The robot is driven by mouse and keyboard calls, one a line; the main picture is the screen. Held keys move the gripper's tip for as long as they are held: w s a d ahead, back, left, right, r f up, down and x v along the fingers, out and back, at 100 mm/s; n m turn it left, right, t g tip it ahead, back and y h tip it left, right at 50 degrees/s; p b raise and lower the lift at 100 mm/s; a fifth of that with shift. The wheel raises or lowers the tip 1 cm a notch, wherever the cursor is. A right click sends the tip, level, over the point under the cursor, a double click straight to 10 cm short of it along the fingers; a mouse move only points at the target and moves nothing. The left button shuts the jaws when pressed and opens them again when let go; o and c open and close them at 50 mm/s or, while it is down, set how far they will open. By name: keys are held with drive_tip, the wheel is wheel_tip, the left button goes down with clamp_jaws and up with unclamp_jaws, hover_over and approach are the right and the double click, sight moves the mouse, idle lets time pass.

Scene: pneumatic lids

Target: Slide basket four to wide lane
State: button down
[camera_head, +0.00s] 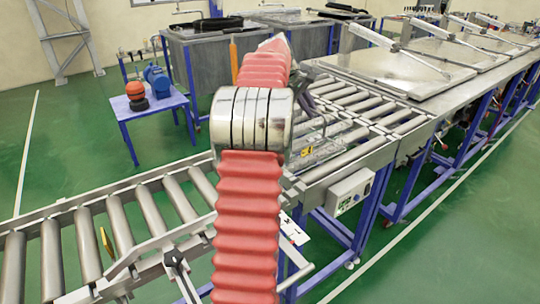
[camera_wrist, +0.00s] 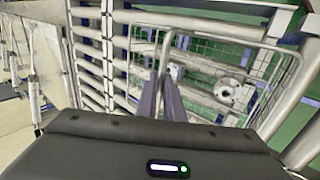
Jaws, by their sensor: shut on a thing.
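A wire mesh basket (camera_wrist: 283,92) lies on the rollers in the wrist view, with round metal parts (camera_wrist: 227,92) inside it. My gripper (camera_wrist: 163,75) is shut on the near part of the basket's wire; the exact contact point is hard to see. The roller conveyor shows on both sides of my arm, with a near left stretch (camera_head: 122,226) and a far right stretch (camera_head: 385,116). I cannot tell which stretch is the wide lane.
A metal guide rail with a clamp (camera_head: 174,257) crosses the near left rollers, by a yellow tab (camera_head: 106,243). A control box (camera_head: 350,192) hangs on the conveyor's front side. Large hinged lids (camera_head: 410,70) cover tanks at the right. A blue table (camera_head: 152,106) stands at the back left.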

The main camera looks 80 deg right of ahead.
drive_tip(key=shift+s+d+r, duration=0.1)
drive_tip(key=shift+s+d, duration=0.2)
drive_tip(key=s+d, duration=0.5)
drive_tip(key=shift+d, duration=0.35)
idle(1.3)
drive_tip(key=shift+s+d, duration=0.1)
drive_tip(key=shift+s+d, duration=1.45)
drive_tip(key=shift+d, duration=0.1)
drive_tip(key=c, duration=1.8)
unclamp_jaws()
drive_tip(key=v, duration=1.3)
drive_tip(key=shift+w+a+r, duration=0.2)
drive_tip(key=shift+w, duration=0.05)
